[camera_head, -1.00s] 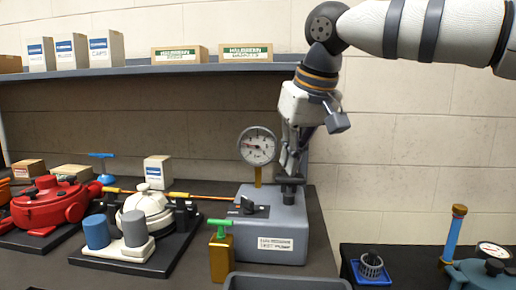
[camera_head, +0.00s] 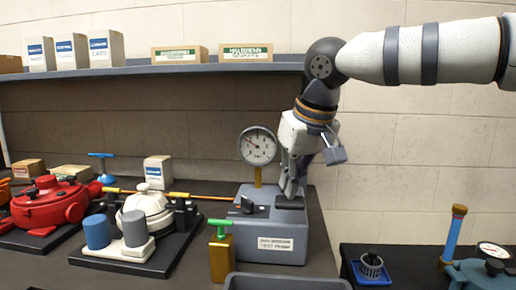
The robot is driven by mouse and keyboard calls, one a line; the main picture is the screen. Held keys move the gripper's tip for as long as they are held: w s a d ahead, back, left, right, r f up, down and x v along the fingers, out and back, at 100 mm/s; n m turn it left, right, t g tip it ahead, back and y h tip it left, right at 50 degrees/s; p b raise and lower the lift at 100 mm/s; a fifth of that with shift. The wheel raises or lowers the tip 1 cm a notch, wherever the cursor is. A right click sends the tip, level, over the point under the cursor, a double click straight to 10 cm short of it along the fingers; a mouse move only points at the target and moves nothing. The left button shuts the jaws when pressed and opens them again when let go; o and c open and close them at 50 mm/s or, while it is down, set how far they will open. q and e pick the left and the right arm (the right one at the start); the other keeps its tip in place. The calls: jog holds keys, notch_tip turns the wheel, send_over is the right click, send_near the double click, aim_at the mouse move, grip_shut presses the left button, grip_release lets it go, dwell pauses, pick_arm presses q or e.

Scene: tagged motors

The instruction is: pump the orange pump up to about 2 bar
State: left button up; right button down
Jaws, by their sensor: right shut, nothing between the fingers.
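A grey box labelled test pump (camera_head: 266,222) stands on the bench, with a round white gauge (camera_head: 257,146) on a brass stem and a black lever on its top. The gauge needle points up and left; I cannot read its numbers. My right gripper (camera_head: 289,194) points down, shut and empty, over the black plunger (camera_head: 290,203) at the box's right. The plunger is low, and the fingertips seem to touch it. An orange item (camera_head: 4,192) is cut off at the left edge; I cannot tell whether it is a pump. My left gripper is not in view.
A red pump (camera_head: 50,202) and a white pump (camera_head: 146,208) on a dark base stand to the left. A gold block with a green handle (camera_head: 221,252) and a grey bin (camera_head: 285,284) stand in front. A shelf (camera_head: 150,70) with boxes runs behind.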

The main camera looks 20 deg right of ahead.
jog(key=shift+r, duration=2.35)
notch_tip(320, 180, up, 5)
jog(key=shift+r, duration=0.1)
dwell(0.6)
